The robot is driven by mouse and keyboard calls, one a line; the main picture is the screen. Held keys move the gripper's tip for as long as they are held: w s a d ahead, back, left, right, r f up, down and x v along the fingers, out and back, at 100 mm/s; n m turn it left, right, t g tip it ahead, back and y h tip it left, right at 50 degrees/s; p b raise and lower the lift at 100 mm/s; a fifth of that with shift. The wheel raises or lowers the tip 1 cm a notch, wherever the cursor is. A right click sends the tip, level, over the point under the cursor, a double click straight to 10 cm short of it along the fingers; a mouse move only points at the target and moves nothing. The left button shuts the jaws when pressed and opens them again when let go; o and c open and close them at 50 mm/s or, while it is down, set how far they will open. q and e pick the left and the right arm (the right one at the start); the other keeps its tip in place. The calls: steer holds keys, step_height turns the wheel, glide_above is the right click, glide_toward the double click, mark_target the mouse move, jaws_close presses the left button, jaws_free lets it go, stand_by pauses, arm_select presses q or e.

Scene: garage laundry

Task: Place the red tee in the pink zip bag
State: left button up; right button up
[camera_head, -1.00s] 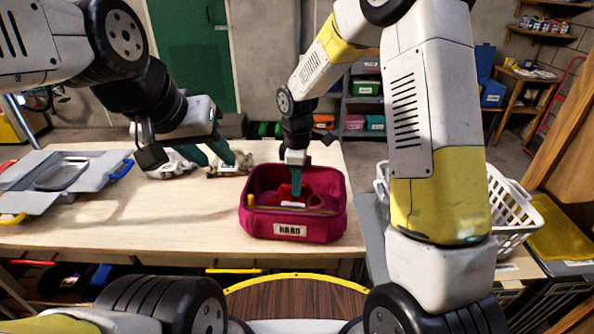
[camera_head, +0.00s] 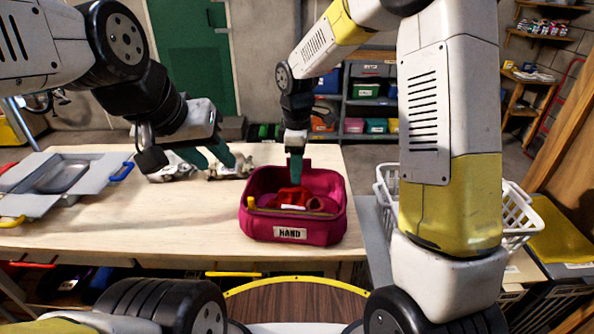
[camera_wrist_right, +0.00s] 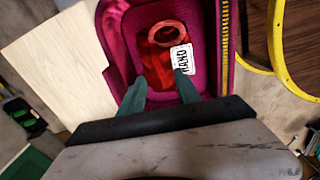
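The pink zip bag (camera_head: 290,229) stands open on the table, with a "HAND" label on its front. Red cloth, which looks like the red tee (camera_head: 291,195), lies bunched inside the bag. It also shows in the right wrist view (camera_wrist_right: 160,68), with a ring-like red part and a white "HAND" tag over it. My right gripper (camera_head: 295,180) is above the bag's opening, fingers pointing down. In the wrist view its fingers (camera_wrist_right: 160,92) are apart with nothing held between them.
Grey-white items (camera_head: 230,168) lie by my left gripper. A white laundry basket (camera_head: 522,213) stands to the right. The table front left of the bag is clear.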

steer(key=s+d+r+m+t+y, duration=0.1)
steer(key=s+d+r+m, duration=0.35)
steer(key=r, duration=0.35)
steer(key=s+d+r+m+t, duration=0.25)
steer(key=s+d+r, duration=0.2)
steer(key=r, duration=0.25)
steer(key=s+d+m+t, duration=0.1)
steer(key=s+d+m, duration=0.1)
steer(key=s+m, duration=0.2)
steer(key=s+d+r+m+t+y, duration=0.1)
steer(key=s+d+m, duration=0.2)
steer(key=s+m, duration=0.2)
steer(key=shift+s+r+t, duration=0.25)
steer(key=shift+s+t, duration=0.1)
steer(key=shift+s, duration=0.9)
